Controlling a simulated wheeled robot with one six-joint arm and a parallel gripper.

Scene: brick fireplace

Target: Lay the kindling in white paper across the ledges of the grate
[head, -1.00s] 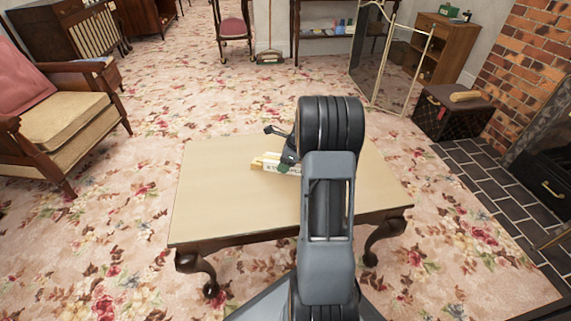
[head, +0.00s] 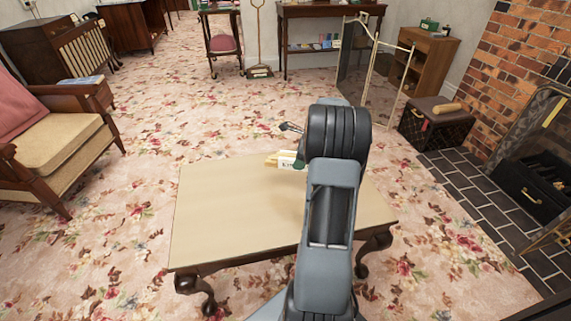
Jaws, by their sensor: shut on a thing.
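The kindling bundle in white paper (head: 287,160) shows just left of my arm, pale stick ends at its left and dark print on the wrap. It overlaps the far edge of the tan table (head: 230,215) in the head view and looks raised off the top. My gripper (head: 299,164) is shut on it; my own arm hides most of the jaws and the bundle's right part. At the right edge is the fireplace, with a black box-like piece with a brass handle (head: 531,192) in its opening. I cannot tell whether that is the grate, and no ledges are clear.
A dark-tiled hearth (head: 480,195) lies before the brick wall (head: 520,60). A dark box with a log on top (head: 436,124) and a folding glass screen (head: 372,72) stand behind. An armchair (head: 50,150) is at left. Floral carpet is open around the table.

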